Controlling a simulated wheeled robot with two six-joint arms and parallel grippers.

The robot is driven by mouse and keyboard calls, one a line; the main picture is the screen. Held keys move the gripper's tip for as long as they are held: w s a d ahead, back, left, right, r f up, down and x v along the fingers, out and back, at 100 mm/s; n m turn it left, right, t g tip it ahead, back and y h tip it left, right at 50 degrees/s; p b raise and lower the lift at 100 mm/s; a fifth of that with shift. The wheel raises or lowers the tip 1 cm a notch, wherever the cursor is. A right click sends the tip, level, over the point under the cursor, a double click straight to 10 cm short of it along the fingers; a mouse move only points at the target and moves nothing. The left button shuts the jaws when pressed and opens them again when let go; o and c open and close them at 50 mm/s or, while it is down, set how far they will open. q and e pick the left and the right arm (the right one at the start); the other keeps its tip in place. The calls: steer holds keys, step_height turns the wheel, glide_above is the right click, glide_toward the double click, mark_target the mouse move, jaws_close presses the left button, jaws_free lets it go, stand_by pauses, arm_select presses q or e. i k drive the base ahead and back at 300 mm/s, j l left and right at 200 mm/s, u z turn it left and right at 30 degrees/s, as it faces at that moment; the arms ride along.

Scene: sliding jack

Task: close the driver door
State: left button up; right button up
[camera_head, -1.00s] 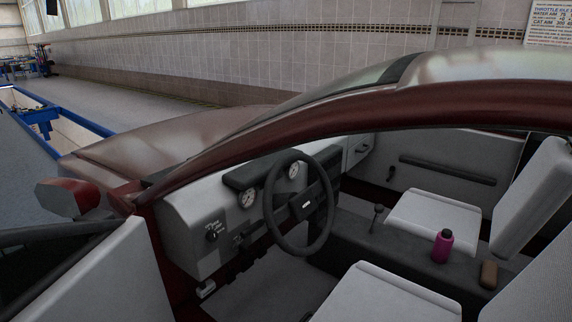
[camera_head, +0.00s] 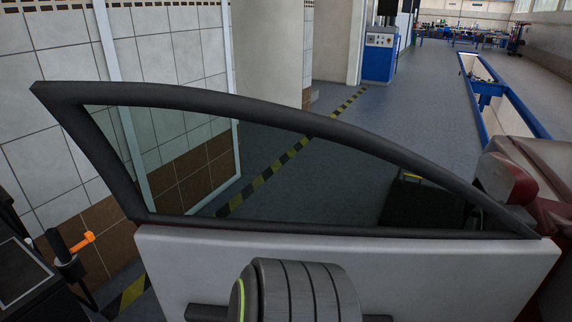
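The driver door (camera_head: 440,255) stands open across the camera_head view, with its inner side facing me. It has a light grey inner panel and a dark frame around a see-through window. The door's right end is by the reddish car body (camera_head: 556,218), and its free end is at the left. A red side mirror (camera_head: 508,182) shows beyond the window's right corner. A dark ribbed part of my own body covers the lower middle of the panel. Short dark bar ends show on both sides of it. Neither gripper is in view.
Dark equipment with an orange part (camera_head: 82,242) stands at the left, near the tiled wall (camera_head: 55,130). Yellow-black floor tape (camera_head: 262,181) runs beyond the door. A blue cabinet (camera_head: 380,56) stands further back, and a blue-edged pit (camera_head: 497,98) is at the right.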

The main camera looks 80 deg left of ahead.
mark_target(192, 263)
steer(key=u, duration=2.4)
steer(key=j, duration=0.1)
